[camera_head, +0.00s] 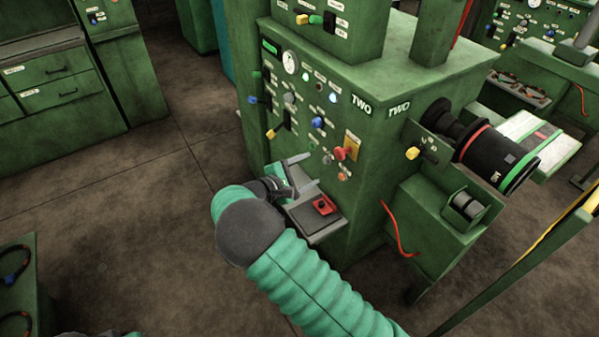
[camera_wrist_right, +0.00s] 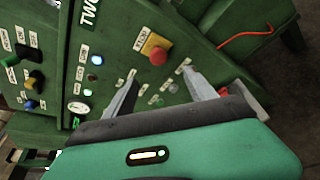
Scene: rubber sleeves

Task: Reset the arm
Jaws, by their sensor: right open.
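My right arm, in a ribbed teal sleeve, comes in from the bottom of the head view. Its gripper (camera_head: 307,172) is open and empty in front of the green machine (camera_head: 375,140) marked TWO, just above a small shelf. In the right wrist view the two grey fingers of the right gripper (camera_wrist_right: 161,74) stand apart, with the machine's panel beyond them. A red button on a yellow plate (camera_head: 350,148) is just right of the fingers; the red button also shows in the wrist view (camera_wrist_right: 158,56). My left gripper is not in view.
A shelf (camera_head: 333,227) with a red item (camera_head: 323,204) sits below the right gripper. A black cylinder (camera_head: 497,160) juts from the machine's right side, and a red cable (camera_head: 397,232) hangs there. Green cabinets (camera_head: 60,75) stand at the left. Open floor (camera_head: 140,220) lies between.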

